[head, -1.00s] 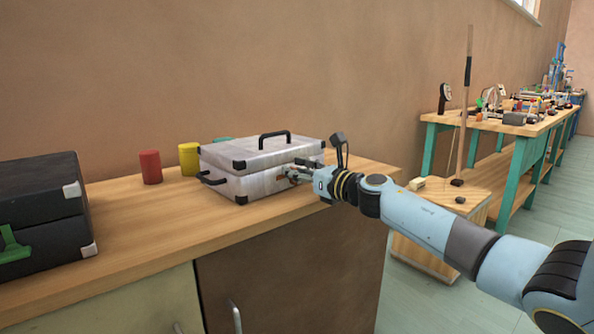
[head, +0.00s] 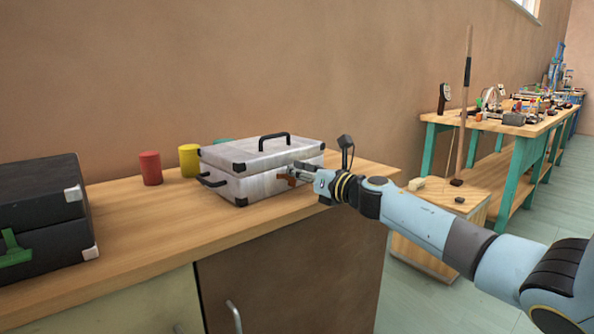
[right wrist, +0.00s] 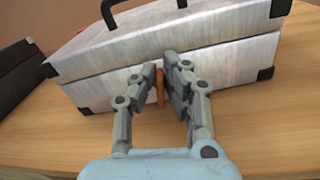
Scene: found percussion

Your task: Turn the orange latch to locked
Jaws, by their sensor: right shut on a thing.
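A silver metal case (head: 250,186) with black corners and a black top handle stands on the wooden counter, also seen in the right wrist view (right wrist: 215,50). The orange latch (head: 283,177) is on its front face. My right gripper (head: 292,174) reaches in from the right at the case front. In the right wrist view its fingers (right wrist: 160,85) are closed around the orange latch (right wrist: 160,90), which stands upright in that picture between them. The fingers hide part of the latch. My left gripper is not in view.
A black case (head: 40,215) with a green latch is at the counter's left. A red cylinder (head: 150,168) and a yellow cylinder (head: 189,159) stand behind, with a green thing partly hidden by the silver case. Bare counter (head: 150,240) lies in front.

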